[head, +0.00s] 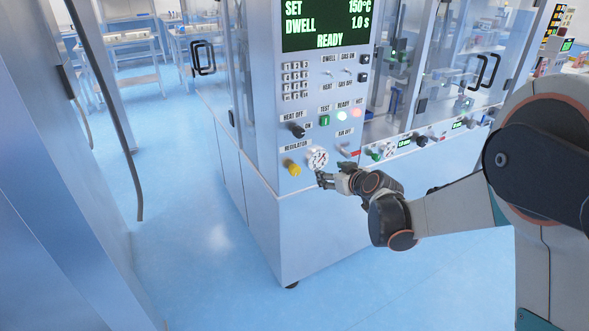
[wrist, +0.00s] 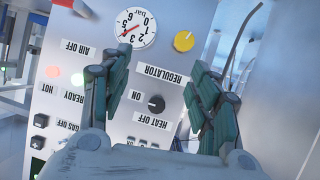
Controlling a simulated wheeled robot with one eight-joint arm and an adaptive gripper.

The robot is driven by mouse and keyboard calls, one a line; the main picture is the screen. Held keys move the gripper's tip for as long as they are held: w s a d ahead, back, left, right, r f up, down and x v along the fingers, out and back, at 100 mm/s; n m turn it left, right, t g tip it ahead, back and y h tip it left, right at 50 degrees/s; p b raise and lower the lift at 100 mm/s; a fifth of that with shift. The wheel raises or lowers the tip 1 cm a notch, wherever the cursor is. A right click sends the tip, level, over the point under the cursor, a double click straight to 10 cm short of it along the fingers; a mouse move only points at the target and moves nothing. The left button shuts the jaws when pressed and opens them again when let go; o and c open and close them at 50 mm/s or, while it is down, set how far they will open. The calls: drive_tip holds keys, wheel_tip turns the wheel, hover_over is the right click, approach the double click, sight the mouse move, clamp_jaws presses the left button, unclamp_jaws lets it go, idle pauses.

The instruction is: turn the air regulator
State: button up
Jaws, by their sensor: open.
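The air regulator is a yellow knob (head: 291,168) low on the front of the steel machine, just under its REGULATOR label. It also shows in the wrist view (wrist: 184,41), beyond the fingertips and slightly right of the middle. A round white pressure gauge (head: 318,157) marked in bar sits beside it; in the wrist view the gauge (wrist: 136,28) has a red needle. My gripper (head: 322,179) is in front of the panel, to the right of the knob and below the gauge. In the wrist view my gripper (wrist: 156,62) has its fingers wide apart with nothing between them.
A black HEAT OFF knob (head: 298,131) is above the regulator. A red AIR OFF handle (head: 350,152) is right of the gauge. A green TEST button (head: 325,120) and the READY display (head: 326,24) are higher. Open blue floor lies left of the machine.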

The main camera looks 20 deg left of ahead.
drive_tip(key=n+y, duration=0.1)
approach(296, 171)
drive_tip(key=b+x, duration=0.4)
drive_tip(key=x, duration=0.4)
drive_tip(key=shift+w+f, duration=0.1)
drive_tip(key=shift+w+a+f, duration=0.15)
drive_tip(key=shift+w+a, duration=0.25)
drive_tip(key=shift+a, duration=0.05)
drive_tip(key=shift+c, duration=0.5)
drive_tip(key=c, duration=1)
